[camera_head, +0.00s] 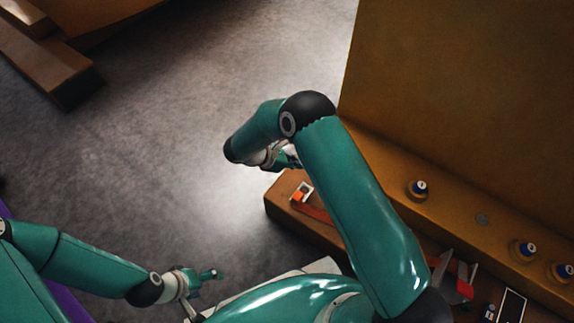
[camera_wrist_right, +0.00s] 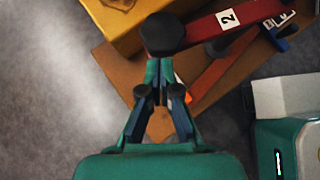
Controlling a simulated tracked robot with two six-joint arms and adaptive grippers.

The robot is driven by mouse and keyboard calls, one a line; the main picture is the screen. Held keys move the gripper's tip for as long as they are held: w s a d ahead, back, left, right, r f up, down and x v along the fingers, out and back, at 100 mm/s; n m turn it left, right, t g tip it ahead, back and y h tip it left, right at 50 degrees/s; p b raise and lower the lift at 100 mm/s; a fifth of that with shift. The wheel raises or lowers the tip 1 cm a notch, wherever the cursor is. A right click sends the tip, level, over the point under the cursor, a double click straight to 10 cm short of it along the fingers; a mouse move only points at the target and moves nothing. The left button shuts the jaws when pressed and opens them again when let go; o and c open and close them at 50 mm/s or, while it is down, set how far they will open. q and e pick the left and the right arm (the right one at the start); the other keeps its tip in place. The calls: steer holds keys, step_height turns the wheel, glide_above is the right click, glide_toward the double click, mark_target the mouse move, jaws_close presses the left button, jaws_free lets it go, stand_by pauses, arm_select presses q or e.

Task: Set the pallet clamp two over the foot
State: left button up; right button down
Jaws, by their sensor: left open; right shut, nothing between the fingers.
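The pallet clamp two is a dark red bar (camera_wrist_right: 212,28) with a white "2" label and a round black end (camera_wrist_right: 162,33). It lies over the edge of the ochre ledge in the right wrist view; my right arm seems to hide it in the head view. My right gripper (camera_wrist_right: 163,68) is shut and empty, its tips right at the black end; I cannot tell if they touch. The ochre ledge (camera_head: 385,168), probably the foot, runs along the large ochre casting (camera_head: 460,90). My left gripper (camera_head: 208,279) is open and empty at lower left.
A brown plank (camera_head: 285,222) with an orange piece (camera_head: 297,198) and a red strip lies beside the ledge. Numbered knobs (camera_head: 418,189) stand on the ledge. Another red and grey fitting (camera_head: 462,284) sits right of my arm.

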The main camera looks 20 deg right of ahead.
steer(key=shift+d, duration=0.25)
